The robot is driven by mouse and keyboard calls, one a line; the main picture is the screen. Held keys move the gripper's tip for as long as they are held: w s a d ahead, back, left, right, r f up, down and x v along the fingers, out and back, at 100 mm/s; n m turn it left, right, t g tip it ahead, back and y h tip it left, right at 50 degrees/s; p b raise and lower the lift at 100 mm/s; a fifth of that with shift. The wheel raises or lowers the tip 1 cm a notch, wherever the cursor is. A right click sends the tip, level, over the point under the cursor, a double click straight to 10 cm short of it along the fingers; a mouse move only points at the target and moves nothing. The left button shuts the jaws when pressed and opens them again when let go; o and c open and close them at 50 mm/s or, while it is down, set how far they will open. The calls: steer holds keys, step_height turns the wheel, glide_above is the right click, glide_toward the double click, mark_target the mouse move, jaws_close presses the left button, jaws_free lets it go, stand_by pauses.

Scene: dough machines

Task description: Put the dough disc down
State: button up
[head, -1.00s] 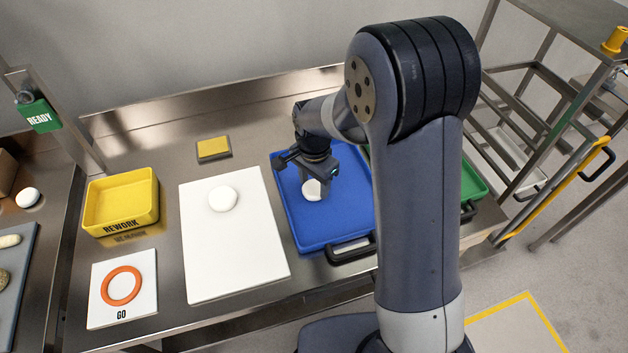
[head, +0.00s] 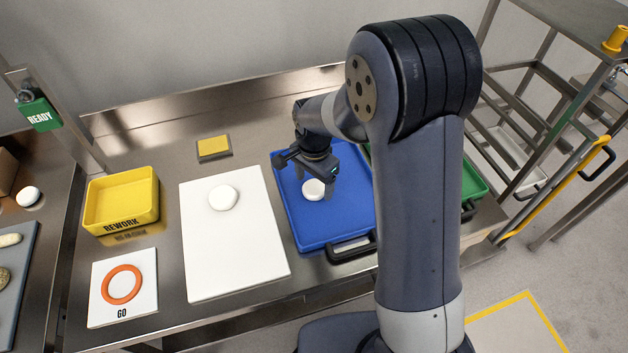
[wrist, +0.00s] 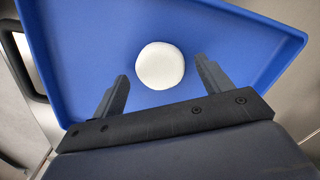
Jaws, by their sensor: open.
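A white dough disc (head: 314,190) lies on the blue tray (head: 300,232). In the wrist view the disc (wrist: 160,65) lies flat on the bare blue tray floor (wrist: 90,40), just beyond the fingertips and in line with the gap between them. My gripper (wrist: 162,85) is open, with a finger to each side and clear space between each finger and the disc. In the head view my gripper (head: 318,180) is over the tray, just above the disc, and hides part of it.
A white board (head: 235,255) with another dough disc (head: 223,197) lies left of the tray. A yellow REWORK bin (head: 121,215) and a GO card with an orange ring (head: 121,285) are farther left. A green tray (head: 470,185) is partly hidden behind my arm.

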mark_target(314, 188)
step_height(314, 188, up, 12)
steer(key=shift+f, duration=0.15)
stand_by(0.4)
